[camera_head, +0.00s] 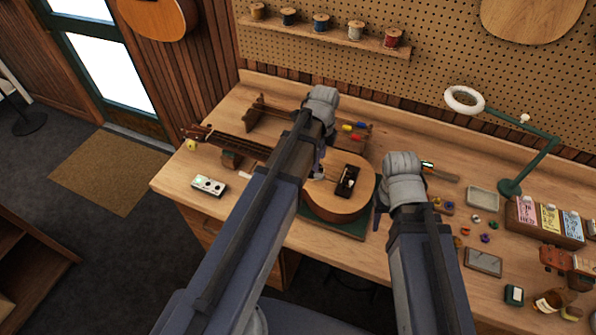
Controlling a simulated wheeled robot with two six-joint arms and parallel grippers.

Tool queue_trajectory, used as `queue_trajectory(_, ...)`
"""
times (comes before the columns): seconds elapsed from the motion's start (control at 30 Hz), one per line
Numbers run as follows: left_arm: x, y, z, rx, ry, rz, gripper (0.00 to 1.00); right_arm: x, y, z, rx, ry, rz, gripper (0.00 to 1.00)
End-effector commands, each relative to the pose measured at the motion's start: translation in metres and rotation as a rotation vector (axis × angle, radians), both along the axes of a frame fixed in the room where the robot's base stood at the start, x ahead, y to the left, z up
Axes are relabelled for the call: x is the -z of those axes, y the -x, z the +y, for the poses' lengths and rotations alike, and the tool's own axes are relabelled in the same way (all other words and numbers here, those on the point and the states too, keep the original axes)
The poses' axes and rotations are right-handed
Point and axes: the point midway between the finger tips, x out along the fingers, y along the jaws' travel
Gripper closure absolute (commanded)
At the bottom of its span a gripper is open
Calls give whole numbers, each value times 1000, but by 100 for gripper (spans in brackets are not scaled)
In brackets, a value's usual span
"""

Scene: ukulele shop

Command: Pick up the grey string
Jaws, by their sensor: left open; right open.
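I cannot clearly make out a grey string; any string on the bench is too small or hidden by my arms. A ukulele (325,207) lies on the workbench with its neck toward the left, partly hidden behind my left arm. My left gripper (319,168) is open, above the ukulele's body close to the soundhole area. Whether it touches anything there is hard to tell. My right gripper (381,201) is open, near the right edge of the ukulele's body, largely hidden by its own wrist.
A small dark block (347,181) sits on the ukulele. A white device (208,186) lies at left. At right are a green lamp (512,186), a box of colored packets (545,226), trays and several small parts. A shelf (300,31) of spools hangs behind.

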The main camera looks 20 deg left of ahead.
Motion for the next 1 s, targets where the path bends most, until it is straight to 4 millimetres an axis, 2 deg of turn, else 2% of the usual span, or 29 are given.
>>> queue_trajectory(0.03,9,0,0,-1,0,0,43,9,0,0,-1,0,0,53)
queue_trajectory(0.23,9,0,0,-1,0,0,43,9,0,0,-1,0,0,53)
queue_trajectory(0.37,16,1,1,-1,0,0,43,16,0,0,-2,1,0,53)
queue_trajectory(0.73,58,5,4,-1,0,0,43,58,0,0,-12,2,1,53)
queue_trajectory(1.0,59,5,4,-1,0,0,43,59,0,0,-13,3,0,53)
